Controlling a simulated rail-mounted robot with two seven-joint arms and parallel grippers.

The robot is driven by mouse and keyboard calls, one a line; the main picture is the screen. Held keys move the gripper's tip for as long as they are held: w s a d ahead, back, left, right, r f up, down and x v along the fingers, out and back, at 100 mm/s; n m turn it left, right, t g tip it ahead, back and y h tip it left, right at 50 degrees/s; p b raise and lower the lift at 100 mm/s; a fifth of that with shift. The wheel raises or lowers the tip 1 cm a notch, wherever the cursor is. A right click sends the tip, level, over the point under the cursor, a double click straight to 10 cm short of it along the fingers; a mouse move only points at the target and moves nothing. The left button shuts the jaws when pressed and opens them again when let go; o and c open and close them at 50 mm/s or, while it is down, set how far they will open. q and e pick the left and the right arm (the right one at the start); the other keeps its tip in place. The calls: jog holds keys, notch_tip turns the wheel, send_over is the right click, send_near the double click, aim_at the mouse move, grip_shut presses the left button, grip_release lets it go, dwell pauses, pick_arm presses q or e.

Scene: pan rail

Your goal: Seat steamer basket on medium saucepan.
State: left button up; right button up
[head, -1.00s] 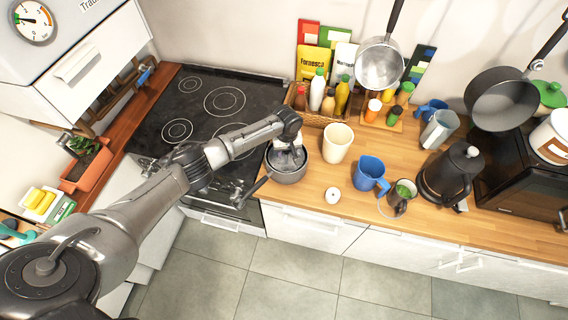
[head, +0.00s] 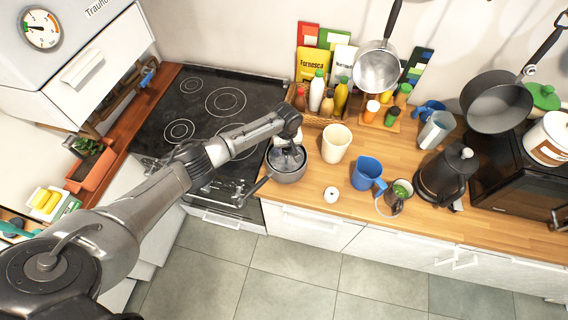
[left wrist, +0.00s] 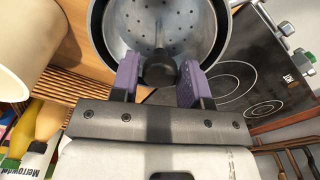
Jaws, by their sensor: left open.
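The medium saucepan (head: 288,175) stands on the wooden counter just right of the stove, its handle pointing to the lower left. The grey perforated steamer basket (left wrist: 140,30) lies inside the saucepan rim (left wrist: 226,20) in the left wrist view. Its black knob (left wrist: 160,68) stands up near the middle. My left gripper (left wrist: 160,78) is open, with its purple fingers on either side of the knob and a gap beside it. In the head view my left gripper (head: 287,143) is over the saucepan and hides part of the basket. My right gripper is out of view.
A cream cup (head: 336,144) stands close to the right of the saucepan. A bottle basket (head: 312,119) is behind it. A white round item (head: 332,195), a blue mug (head: 368,174) and a black kettle (head: 447,175) stand further right. The stove (head: 190,100) is clear.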

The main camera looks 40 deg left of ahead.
pick_arm(q)
jog(key=shift+r, duration=0.1)
jog(key=shift+o, duration=0.4)
jog(key=o, duration=0.5)
jog(key=c, duration=0.6)
jog(key=shift+r+p, duration=1.4)
jog(key=shift+p, duration=0.2)
jog(key=shift+r, duration=3.15)
